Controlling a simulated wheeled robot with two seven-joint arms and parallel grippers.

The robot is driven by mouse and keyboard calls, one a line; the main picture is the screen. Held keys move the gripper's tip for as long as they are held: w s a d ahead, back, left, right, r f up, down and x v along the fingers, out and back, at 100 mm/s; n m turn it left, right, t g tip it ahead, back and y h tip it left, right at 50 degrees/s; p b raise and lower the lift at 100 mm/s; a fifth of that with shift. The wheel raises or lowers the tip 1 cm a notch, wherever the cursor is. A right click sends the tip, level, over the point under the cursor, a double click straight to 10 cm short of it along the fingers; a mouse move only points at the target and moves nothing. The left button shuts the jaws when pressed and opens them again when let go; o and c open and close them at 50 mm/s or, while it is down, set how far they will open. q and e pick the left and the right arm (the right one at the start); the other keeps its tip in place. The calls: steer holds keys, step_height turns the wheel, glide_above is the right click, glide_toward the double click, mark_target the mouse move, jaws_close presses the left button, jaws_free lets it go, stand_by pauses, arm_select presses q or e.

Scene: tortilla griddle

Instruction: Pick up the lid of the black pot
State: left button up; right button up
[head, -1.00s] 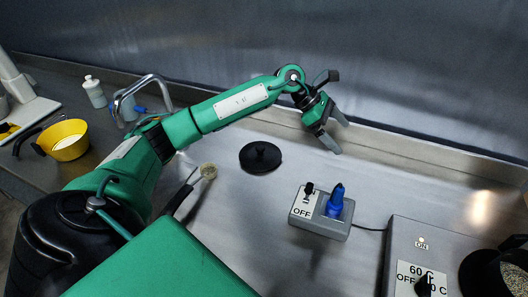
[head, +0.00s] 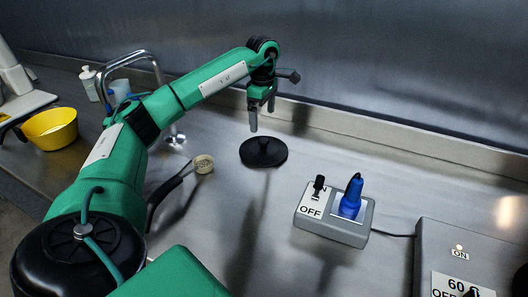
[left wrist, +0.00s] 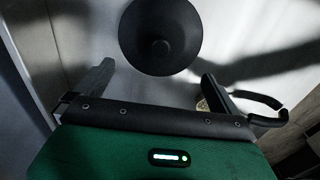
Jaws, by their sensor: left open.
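A round black lid (head: 270,158) with a small knob on top lies flat on the steel counter. My left gripper (head: 262,115) is open, pointing down, above and behind the lid, apart from it. In the left wrist view the lid (left wrist: 148,28) is ahead, with its knob facing the camera, and the two open fingers (left wrist: 156,72) stand on either side just short of it. Nothing is between the fingers. A black pot cannot be made out clearly; only a dark edge shows at the lower right of the head view. My right gripper is not in view.
A larger control box (head: 435,240) is further right. A yellow bowl (head: 50,129) and faucet (head: 155,62) are further left.

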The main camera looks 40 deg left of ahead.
mark_target(263, 139)
arm_select(q)
step_height(263, 139, down, 5)
steer(key=shift+r, duration=0.1)
steer(key=shift+d+f+p, duration=0.2)
steer(key=shift+f+p, duration=0.5)
steer(key=shift+f, duration=1.95)
steer(key=c, duration=2)
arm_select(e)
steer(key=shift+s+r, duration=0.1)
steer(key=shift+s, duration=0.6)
